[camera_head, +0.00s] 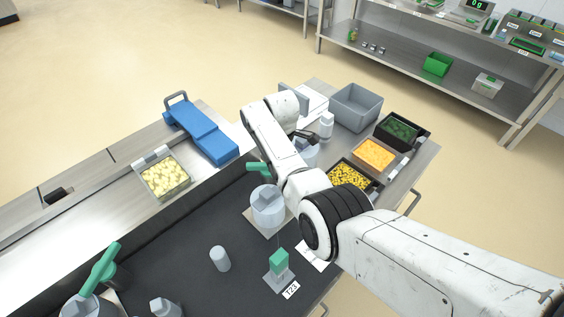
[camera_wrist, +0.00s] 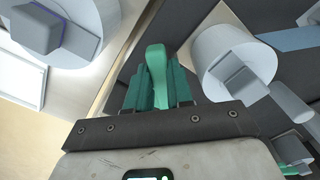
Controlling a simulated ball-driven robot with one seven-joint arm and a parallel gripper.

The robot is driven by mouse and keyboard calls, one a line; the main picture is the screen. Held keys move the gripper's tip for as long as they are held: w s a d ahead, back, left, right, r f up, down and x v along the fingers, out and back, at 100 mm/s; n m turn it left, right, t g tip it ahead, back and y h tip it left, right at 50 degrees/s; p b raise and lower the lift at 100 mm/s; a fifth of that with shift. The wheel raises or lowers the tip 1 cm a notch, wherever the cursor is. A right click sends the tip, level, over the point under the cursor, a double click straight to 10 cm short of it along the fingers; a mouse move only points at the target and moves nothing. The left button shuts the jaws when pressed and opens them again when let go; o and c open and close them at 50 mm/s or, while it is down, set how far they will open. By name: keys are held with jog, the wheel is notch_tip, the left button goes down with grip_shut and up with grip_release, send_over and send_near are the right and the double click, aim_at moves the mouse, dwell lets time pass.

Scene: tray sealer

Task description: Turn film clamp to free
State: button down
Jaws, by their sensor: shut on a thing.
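The film clamp appears to be the green lever in the wrist view (camera_wrist: 156,78), a rounded upright handle. My gripper (camera_wrist: 157,90) has its two teal fingers on either side of the lever and is shut on it. In the head view a green handle (camera_head: 258,168) shows beside my arm, partly hidden by it. My fingertips are hidden behind my arm there. I cannot tell from these views which way the clamp is set.
White rolls with grey blocks (camera_wrist: 235,65) stand close to my gripper. A second green lever (camera_head: 100,265) and a green block on a grey base (camera_head: 279,262) are nearer. Food trays (camera_head: 374,154), a grey bin (camera_head: 356,107) and a blue sealer part (camera_head: 205,135) stand around.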

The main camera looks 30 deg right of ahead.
jog(key=shift+w+a+r, duration=0.15)
jog(key=shift+w+r, duration=0.05)
jog(key=c, duration=1.1)
grip_release()
jog(key=shift+o, duration=0.5)
jog(key=shift+s+f, duration=0.1)
notch_tip(320, 180, up, 11)
jog(key=shift+f, duration=0.1)
